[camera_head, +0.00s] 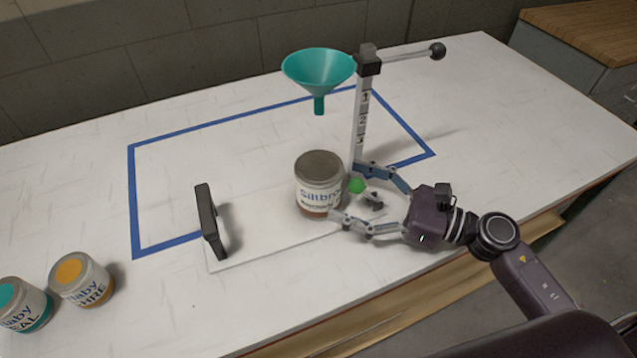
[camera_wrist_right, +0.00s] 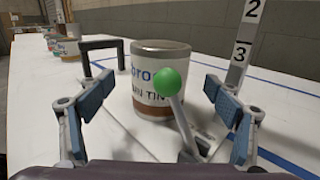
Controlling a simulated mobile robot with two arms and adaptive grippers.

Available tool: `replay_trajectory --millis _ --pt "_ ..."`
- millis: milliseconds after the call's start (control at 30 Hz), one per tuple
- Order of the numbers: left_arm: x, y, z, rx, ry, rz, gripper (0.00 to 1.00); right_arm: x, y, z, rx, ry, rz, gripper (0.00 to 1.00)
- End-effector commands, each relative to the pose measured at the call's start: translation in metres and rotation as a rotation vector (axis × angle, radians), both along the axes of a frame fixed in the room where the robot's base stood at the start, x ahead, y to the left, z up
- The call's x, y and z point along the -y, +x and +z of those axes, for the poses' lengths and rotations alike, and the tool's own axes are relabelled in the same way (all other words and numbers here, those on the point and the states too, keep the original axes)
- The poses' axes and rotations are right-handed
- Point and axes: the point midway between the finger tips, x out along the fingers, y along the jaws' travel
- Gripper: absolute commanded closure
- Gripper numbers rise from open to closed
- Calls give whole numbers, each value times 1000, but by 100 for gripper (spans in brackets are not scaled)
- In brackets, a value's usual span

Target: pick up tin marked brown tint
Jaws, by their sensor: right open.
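The tin with a Siltbrown label (camera_head: 318,187) stands upright on a pale board, with a brown lid and a brown band at its base. The tin also shows in the right wrist view (camera_wrist_right: 150,104), where its label reads partly "WN TIN". My right gripper (camera_head: 346,192) is open, coming in from the right, with its fingertips near the tin's right side. In the wrist view the tin appears between the two spread fingers, not gripped. A lever with a green ball (camera_head: 357,185) is between my gripper's fingers, in front of the tin. My left gripper is not in view.
A teal funnel (camera_head: 318,72) hangs above and behind the tin, beside a numbered post (camera_head: 360,125) with a black-knobbed arm. A black handle (camera_head: 208,222) stands left of the tin. An ochre-lidded tin (camera_head: 82,279) and a teal-lidded tin (camera_head: 22,306) stand at the left front.

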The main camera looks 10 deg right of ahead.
Motion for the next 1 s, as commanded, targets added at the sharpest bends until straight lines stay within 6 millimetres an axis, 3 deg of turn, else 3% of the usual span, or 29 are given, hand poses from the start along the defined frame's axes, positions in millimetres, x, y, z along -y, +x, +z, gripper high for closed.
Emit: replay_trajectory --millis 433,767,1000 --pt "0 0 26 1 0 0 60 -44 34 -4 0 2 0 17" --pt "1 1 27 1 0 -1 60 -51 38 -7 0 0 1 17" --pt "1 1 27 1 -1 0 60 -51 38 -7 0 0 1 42"
